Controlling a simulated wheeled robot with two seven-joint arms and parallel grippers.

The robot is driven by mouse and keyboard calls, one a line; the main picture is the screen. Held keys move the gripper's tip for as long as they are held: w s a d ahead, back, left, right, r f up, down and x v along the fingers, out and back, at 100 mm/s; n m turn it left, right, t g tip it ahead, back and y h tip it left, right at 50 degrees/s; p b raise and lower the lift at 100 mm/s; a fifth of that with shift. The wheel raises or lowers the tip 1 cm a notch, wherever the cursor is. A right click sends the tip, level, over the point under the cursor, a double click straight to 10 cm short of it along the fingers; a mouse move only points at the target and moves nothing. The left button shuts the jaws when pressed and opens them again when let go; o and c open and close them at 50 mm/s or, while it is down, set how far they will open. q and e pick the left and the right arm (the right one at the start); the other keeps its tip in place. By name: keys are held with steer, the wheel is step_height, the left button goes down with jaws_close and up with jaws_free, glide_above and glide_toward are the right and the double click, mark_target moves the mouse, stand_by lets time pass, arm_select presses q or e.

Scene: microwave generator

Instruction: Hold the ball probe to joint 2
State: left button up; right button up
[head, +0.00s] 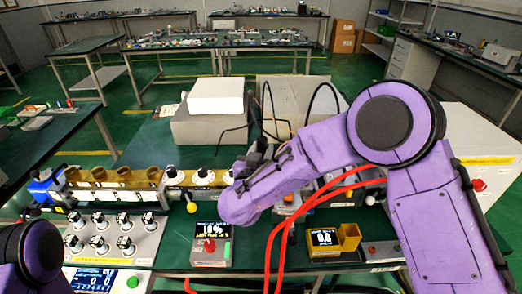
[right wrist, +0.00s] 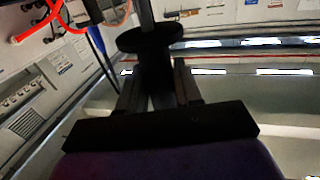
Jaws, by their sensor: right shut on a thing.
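My right gripper (head: 260,160) is over the back middle of the bench, partly hidden by my purple forearm. In the right wrist view its fingers (right wrist: 155,78) are shut on a black handle with a round flange (right wrist: 150,38). A grey rod (right wrist: 147,10) runs on from the flange out of the picture. This looks like the ball probe; its ball end is not visible. A brass-coloured waveguide row (head: 110,178) runs along the back left of the bench toward my right gripper. I cannot tell which joint is joint 2, or whether the probe touches anything. My left gripper is out of view.
A panel with several knobs (head: 115,238) stands at the left. A meter with a lit display (head: 210,240) and a yellow-fronted meter (head: 325,241) stand in front of the row. Red cables (head: 270,255) hang beside my right arm. Grey boxes (head: 208,125) stand behind.

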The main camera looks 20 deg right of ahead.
mark_target(261, 139)
step_height(261, 139, down, 2)
steer(key=shift+f+b, duration=0.1)
steer(key=shift+b, duration=0.55)
steer(key=shift+f, duration=0.1)
step_height(261, 139, up, 9)
steer(key=p, duration=0.8)
steer(key=shift+r+p, duration=0.2)
steer(key=shift+p, duration=0.15)
steer(key=shift+f, duration=0.1)
stand_by(0.5)
